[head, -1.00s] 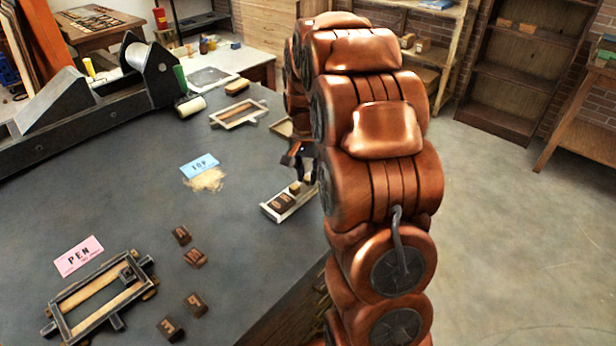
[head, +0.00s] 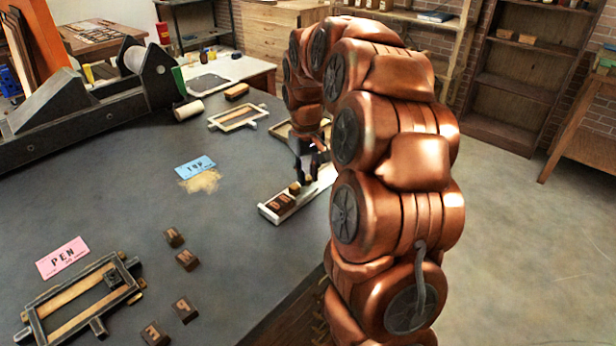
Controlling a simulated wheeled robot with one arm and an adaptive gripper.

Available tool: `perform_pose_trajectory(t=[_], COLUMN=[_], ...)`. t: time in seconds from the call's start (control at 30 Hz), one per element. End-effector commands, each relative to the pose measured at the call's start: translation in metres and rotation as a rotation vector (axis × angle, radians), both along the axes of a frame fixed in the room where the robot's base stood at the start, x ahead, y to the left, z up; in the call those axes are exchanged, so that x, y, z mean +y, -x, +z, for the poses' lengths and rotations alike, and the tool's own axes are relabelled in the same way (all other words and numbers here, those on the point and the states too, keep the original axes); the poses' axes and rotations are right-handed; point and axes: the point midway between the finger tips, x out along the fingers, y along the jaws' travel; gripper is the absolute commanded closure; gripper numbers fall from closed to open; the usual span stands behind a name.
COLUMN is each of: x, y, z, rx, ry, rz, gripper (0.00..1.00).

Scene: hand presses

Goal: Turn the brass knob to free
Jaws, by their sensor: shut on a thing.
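My gripper (head: 311,168) is small and dark in the head view, at the far end of my copper arm. It points down at the right part of a pale metal tray (head: 312,196) that holds dark letter blocks (head: 282,203). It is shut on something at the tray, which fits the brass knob. The knob itself is hidden by the fingers and too small to make out, so its turn cannot be read. A small tan block (head: 295,188) stands in the tray just left of the fingers.
A dark frame with wooden bars (head: 82,300), a pink PEN card (head: 62,258) and several loose letter blocks (head: 187,260) lie at the left front. A large press (head: 130,90) stands back left.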

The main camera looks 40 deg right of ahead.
Motion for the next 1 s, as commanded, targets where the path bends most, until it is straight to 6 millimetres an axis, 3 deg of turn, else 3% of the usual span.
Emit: perform_pose_trajectory(t=[0.5, 1.0], x=[0.0003, -0.0003], y=[0.0000, 0.0000], z=[0.0006, 0.0009], rx=[-0.001, -0.001], ry=[0.001, 0.002], rz=[0.381, 0.478], gripper=[1.00, 1.00])
